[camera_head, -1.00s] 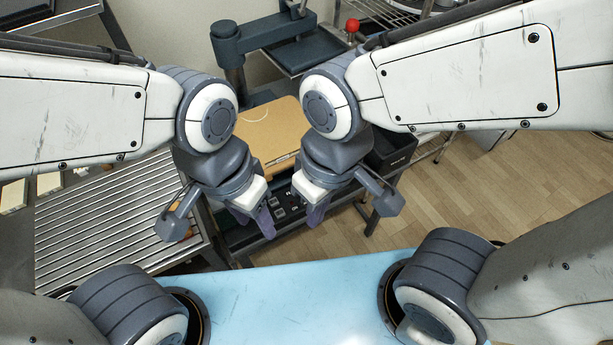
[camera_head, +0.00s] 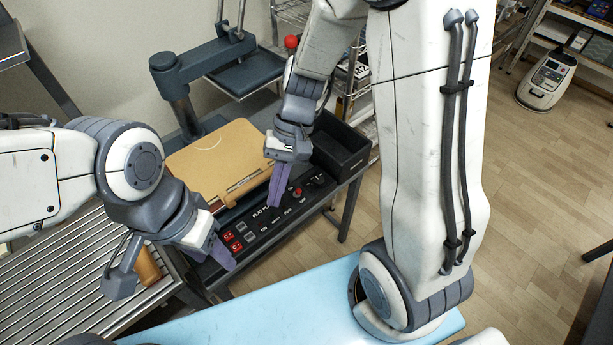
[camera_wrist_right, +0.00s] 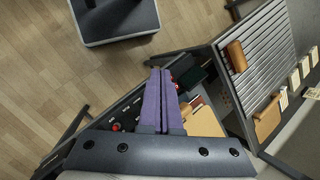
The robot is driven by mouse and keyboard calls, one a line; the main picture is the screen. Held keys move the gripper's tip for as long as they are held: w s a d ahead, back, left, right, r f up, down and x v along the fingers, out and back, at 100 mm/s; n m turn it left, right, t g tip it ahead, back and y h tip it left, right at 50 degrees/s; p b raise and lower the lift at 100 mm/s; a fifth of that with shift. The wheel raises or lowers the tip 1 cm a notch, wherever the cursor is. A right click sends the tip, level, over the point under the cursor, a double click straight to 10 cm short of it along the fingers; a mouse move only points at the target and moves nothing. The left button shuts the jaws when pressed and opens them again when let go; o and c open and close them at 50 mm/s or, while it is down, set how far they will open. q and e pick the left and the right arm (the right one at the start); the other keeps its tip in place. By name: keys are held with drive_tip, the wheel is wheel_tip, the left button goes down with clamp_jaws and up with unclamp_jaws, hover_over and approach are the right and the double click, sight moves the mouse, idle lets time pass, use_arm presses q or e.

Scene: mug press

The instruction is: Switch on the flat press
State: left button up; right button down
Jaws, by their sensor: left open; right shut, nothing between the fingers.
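The flat press has a tan pad (camera_head: 212,158) and, along its front edge, a black control panel (camera_head: 268,228) with a partly readable "FLAT PL…" label. The panel carries lit red switches (camera_head: 232,241) at its left, small buttons, and a red button (camera_head: 298,191) at its right. My right gripper (camera_head: 276,202) is shut and empty, pointing down over the panel's middle, hiding part of the label; contact cannot be told. Its closed fingers (camera_wrist_right: 160,88) cross the panel in the right wrist view. My left gripper (camera_head: 220,262) is open and empty at the panel's left end.
A black bin (camera_head: 340,148) stands right of the press. A grey upper plate (camera_head: 245,76) hangs behind the pad, with a red ball knob (camera_head: 291,42) beside it. A slatted roller table (camera_head: 60,290) lies at the left.

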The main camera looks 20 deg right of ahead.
drive_tip(key=w+d+f+m+t+y, duration=0.3)
drive_tip(key=w+d+f+m+y, duration=0.3)
drive_tip(key=d+f+m, duration=0.4)
drive_tip(key=w+d+f+m+t+h, duration=0.1)
drive_tip(key=d+f+m+t, duration=0.6)
drive_tip(key=d+f, duration=0.4)
drive_tip(key=d+m, duration=0.1)
drive_tip(key=d, duration=0.2)
drive_tip(key=shift+d+m, duration=0.2)
drive_tip(key=shift+m, duration=0.2)
drive_tip(key=p, duration=0.3)
approach(312, 197)
drive_tip(key=x, duration=0.5)
drive_tip(key=shift+w+r, duration=0.25)
drive_tip(key=shift+w+a+r+p, duration=0.15)
drive_tip(key=shift+w+a+p, duration=0.1)
drive_tip(key=shift+a, duration=0.3)
drive_tip(key=shift+w+a+r+p, duration=0.15)
drive_tip(key=shift+w+a, duration=0.15)
drive_tip(key=shift+a, duration=0.3)
drive_tip(key=shift+w+a, duration=0.3)
drive_tip(key=shift+a, duration=0.35)
